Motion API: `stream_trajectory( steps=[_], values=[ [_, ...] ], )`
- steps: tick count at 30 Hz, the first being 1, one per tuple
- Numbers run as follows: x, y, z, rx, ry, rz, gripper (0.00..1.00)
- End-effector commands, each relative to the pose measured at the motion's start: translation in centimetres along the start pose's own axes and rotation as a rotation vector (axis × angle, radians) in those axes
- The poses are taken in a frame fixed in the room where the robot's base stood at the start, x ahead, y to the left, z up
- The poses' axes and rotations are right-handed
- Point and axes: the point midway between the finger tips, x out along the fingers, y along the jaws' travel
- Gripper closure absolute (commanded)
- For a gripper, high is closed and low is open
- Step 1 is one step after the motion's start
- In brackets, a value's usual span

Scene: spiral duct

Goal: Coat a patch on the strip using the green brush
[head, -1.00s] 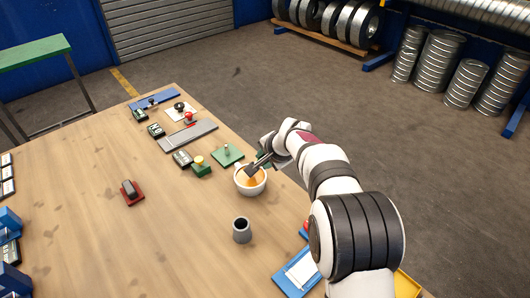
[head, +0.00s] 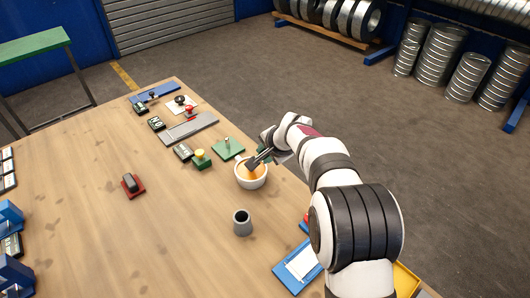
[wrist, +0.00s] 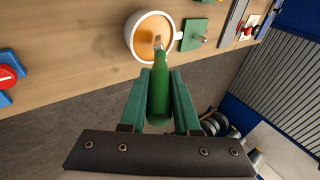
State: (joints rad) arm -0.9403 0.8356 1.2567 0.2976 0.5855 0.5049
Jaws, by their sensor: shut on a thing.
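A green-handled brush (wrist: 159,88) is held between the two green fingers of my gripper (wrist: 160,75) in the wrist view. Its pale tip points into a white cup (wrist: 129,36) of orange liquid (wrist: 150,32). The tip is over or in the liquid; I cannot tell how deep. In the head view my gripper (head: 258,159) is above the rim of the white cup (head: 252,184), and the brush is mostly hidden. The grey strip (head: 190,129) lies flat on the table behind the cup, farther up and left.
A grey cylinder (head: 242,223) stands in front. A red-based block (head: 132,187) is at left. The table's middle (head: 90,150) is clear.

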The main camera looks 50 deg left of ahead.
Motion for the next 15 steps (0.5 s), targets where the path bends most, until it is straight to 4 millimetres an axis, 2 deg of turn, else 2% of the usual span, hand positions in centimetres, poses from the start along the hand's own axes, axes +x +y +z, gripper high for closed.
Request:
stream_trajectory(
  steps=[15],
  values=[
    [0.52,0.37,0.07,-0.001,0.0,0.0,1.0]
  ],
)
